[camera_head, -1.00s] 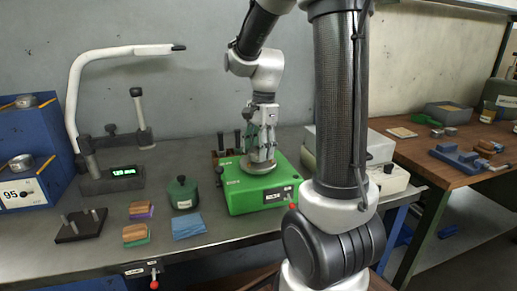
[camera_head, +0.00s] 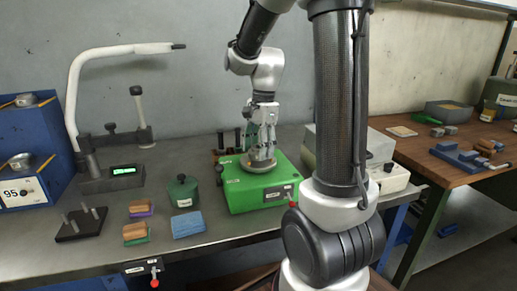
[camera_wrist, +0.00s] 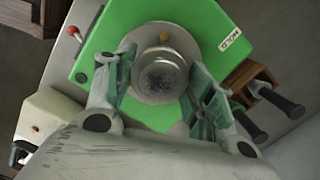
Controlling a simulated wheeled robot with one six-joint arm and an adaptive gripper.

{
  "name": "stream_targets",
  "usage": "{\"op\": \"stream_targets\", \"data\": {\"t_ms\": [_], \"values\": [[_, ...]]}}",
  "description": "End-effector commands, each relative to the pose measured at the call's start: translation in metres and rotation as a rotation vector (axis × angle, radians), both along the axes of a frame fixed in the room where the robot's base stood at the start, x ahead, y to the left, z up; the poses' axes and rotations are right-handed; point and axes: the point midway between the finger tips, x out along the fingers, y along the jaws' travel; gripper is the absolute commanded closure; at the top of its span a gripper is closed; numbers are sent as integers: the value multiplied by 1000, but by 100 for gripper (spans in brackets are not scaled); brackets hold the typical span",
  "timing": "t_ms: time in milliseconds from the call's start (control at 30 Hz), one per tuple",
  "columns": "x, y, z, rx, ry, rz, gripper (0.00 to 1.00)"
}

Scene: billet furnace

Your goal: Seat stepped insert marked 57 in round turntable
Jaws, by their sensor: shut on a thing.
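My gripper (camera_head: 262,150) points down over the green box (camera_head: 248,192), close above its top. In the wrist view my gripper (camera_wrist: 160,72) has one finger on each side of a round grey metal piece (camera_wrist: 160,78), taken as the stepped insert, and is shut on it. No number 57 is readable on it. A wider pale round disc (camera_wrist: 143,88), taken as the turntable, shows around and below the insert on the green top. The disc also shows under the fingers in the head view (camera_head: 258,165). Whether the insert touches the disc cannot be told.
A wooden holder (camera_wrist: 247,78) with black-handled tools stands beside the green box. A red-tipped lever (camera_wrist: 73,31) is at its edge. A pale box (camera_head: 388,178) stands right.

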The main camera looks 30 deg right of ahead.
Motion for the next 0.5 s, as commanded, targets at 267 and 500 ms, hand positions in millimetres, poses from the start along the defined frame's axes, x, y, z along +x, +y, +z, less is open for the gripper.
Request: {"op": "stream_targets", "data": {"t_ms": [267,500], "values": [[1,0,10,-1,-2,0,92],[0,0,12,-1,-2,0,92]]}}
